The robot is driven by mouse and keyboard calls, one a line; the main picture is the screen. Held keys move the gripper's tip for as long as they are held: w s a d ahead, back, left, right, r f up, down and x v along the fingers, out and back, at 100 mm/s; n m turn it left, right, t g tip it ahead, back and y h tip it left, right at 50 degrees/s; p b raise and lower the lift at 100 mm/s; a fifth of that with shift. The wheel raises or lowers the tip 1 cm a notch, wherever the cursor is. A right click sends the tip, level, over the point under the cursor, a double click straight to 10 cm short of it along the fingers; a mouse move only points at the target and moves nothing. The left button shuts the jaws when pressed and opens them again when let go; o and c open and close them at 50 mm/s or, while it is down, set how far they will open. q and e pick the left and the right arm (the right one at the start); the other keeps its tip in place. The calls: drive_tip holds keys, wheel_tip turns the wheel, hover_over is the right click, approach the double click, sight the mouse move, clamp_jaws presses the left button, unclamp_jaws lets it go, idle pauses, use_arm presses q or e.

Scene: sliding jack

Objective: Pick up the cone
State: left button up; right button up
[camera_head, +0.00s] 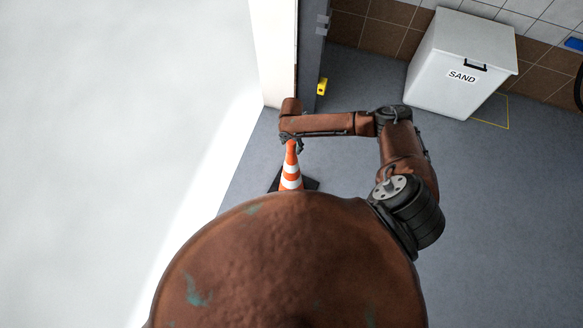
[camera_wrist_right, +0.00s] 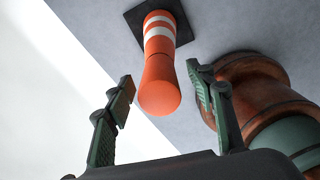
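An orange cone with white bands and a dark square base (camera_head: 291,176) stands upright on the grey floor. It also shows in the right wrist view (camera_wrist_right: 160,70), its rounded orange top nearest the camera. My right gripper (camera_head: 291,142) is at the top of the cone in the head view. In the right wrist view my right gripper (camera_wrist_right: 164,88) is open, with one finger on each side of the cone's top and a visible gap to both. My left gripper is not in view.
A white bin marked SAND (camera_head: 463,62) stands by the tiled wall at the back right. A small yellow object (camera_head: 322,87) is beside a dark post (camera_head: 310,50). A bright white area lies left of the cone. Floor to the right is clear.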

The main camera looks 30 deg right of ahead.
clamp_jaws()
idle(0.4)
drive_tip(key=shift+w+r, duration=0.1)
drive_tip(key=shift+w, duration=0.05)
idle(0.4)
